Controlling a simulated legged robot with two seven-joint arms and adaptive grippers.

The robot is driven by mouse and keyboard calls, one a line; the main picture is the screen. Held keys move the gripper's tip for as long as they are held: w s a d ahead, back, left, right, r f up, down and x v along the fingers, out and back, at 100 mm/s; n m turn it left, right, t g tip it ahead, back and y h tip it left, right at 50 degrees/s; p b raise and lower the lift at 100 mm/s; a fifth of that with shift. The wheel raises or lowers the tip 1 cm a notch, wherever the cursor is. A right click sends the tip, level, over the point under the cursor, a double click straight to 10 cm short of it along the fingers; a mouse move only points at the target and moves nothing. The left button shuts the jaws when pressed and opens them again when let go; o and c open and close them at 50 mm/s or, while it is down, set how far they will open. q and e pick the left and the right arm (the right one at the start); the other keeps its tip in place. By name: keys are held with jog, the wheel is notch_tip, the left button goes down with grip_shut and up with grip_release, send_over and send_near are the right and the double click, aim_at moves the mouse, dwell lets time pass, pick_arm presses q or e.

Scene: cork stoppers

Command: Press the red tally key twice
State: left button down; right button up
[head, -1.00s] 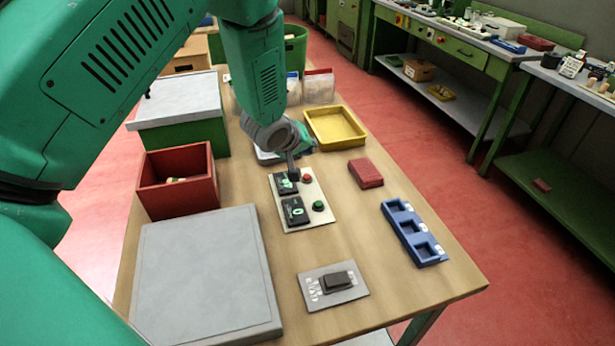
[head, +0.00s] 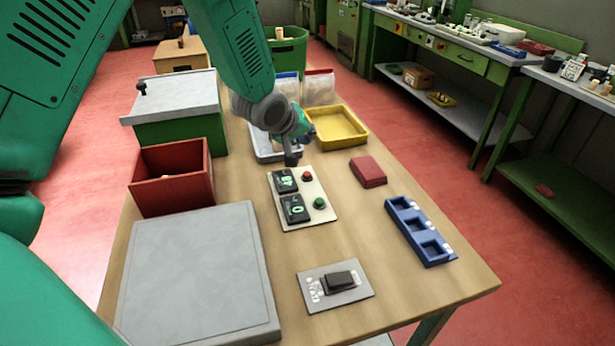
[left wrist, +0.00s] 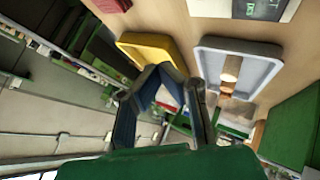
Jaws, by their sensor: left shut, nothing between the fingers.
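The tally panel (head: 306,218) is a pale plate on the bench with a red key (head: 307,176) at its far right and a green key (head: 319,202) nearer. Two black counters with green digits, a far one (head: 285,181) and a near one (head: 295,208), sit left of the keys. The near one seems to read 0; the far digit is unclear. My left gripper (head: 291,160) is shut and empty, its tip above the panel's far edge, apart from the red key. The left wrist view shows its fingers (left wrist: 160,72). My right gripper is not in view.
A yellow tray (head: 362,139) and a grey tray (head: 262,155) lie beyond the panel. A red block (head: 368,172), a blue three-pocket holder (head: 404,228) and a plate with a dark rocker (head: 366,292) lie around it. A red bin (head: 150,207) stands left.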

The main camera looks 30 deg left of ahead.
aim_at(307, 174)
pick_arm(q)
notch_tip(307, 174, down, 7)
jog(key=b, duration=0.5)
jog(key=shift+f, duration=0.1)
jog(key=shift+f+b, duration=0.25)
jog(key=shift+b, duration=0.1)
jog(key=shift+f, duration=0.1)
dwell(0.7)
jog(key=shift+f, duration=0.25)
jog(key=shift+f, duration=0.4)
dwell(0.7)
jog(key=shift+r, duration=0.1)
jog(key=shift+r+p, duration=0.75)
jog(key=shift+r, duration=0.05)
